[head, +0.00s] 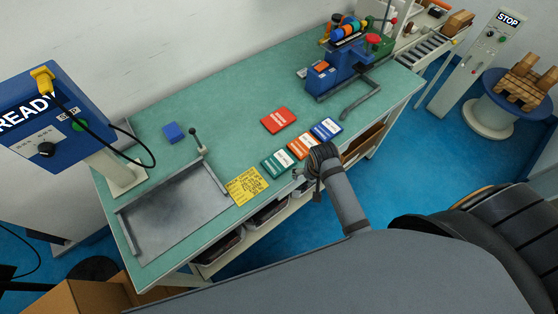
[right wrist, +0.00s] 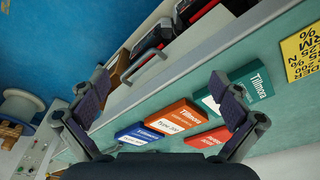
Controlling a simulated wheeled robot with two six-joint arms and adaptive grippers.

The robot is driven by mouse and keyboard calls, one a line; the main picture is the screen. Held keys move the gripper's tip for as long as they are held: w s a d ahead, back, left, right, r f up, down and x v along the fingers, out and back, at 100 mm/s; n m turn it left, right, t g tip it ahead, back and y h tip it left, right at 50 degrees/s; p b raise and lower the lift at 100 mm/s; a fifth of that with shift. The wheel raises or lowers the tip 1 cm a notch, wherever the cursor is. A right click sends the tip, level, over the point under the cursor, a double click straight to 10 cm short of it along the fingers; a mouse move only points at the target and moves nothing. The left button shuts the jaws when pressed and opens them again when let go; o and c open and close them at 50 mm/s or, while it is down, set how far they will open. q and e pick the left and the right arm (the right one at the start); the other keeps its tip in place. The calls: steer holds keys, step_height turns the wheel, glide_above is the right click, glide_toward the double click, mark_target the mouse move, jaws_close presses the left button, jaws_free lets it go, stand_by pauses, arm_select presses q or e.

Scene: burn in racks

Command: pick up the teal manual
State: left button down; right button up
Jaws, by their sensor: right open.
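The teal manual (head: 277,164) lies flat on the green bench top near its front edge, at the left end of a row with the orange manual (head: 302,145) and the blue manual (head: 326,129). My right gripper (head: 313,165) is at the bench's front edge, to the right of the teal manual and close to the orange one. In the right wrist view, my right gripper (right wrist: 160,85) is open and empty, and the teal manual (right wrist: 255,84) is partly hidden behind the right-hand finger. My left gripper is not in view.
A red manual (head: 278,120) lies behind the row. A yellow label (head: 246,186) and a grey metal tray (head: 170,215) are left of the teal manual. A blue machine (head: 340,75) stands at the back right. Bins (head: 268,215) sit below the bench edge.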

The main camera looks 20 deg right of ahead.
steer(key=w+a+r+m, duration=0.1)
steer(key=w+m, duration=0.1)
steer(key=w+a+r+m, duration=0.2)
steer(key=w, duration=0.1)
steer(key=w+a+r+m+g, duration=0.1)
steer(key=w, duration=0.2)
steer(key=shift+w+a+r+m+y, duration=0.1)
steer(key=shift+a+r+m+y, duration=0.2)
steer(key=shift+m, duration=0.1)
steer(key=w+a+r+m+g, duration=0.1)
steer(key=w+a+r+m, duration=0.2)
steer(key=w+r, duration=0.1)
steer(key=p, duration=0.1)
glide_above(279, 162)
steer(key=f, duration=0.5)
steer(key=shift+w+d+f, duration=0.1)
steer(key=shift+d+f, duration=0.15)
steer(key=shift+d, duration=0.1)
steer(key=f, duration=0.2)
steer(key=f+p, duration=0.1)
steer(key=f, duration=0.1)
steer(key=shift+a, duration=0.35)
steer(key=shift+f, duration=0.6)
steer(key=c, duration=1.2)
steer(key=shift+r, duration=0.15)
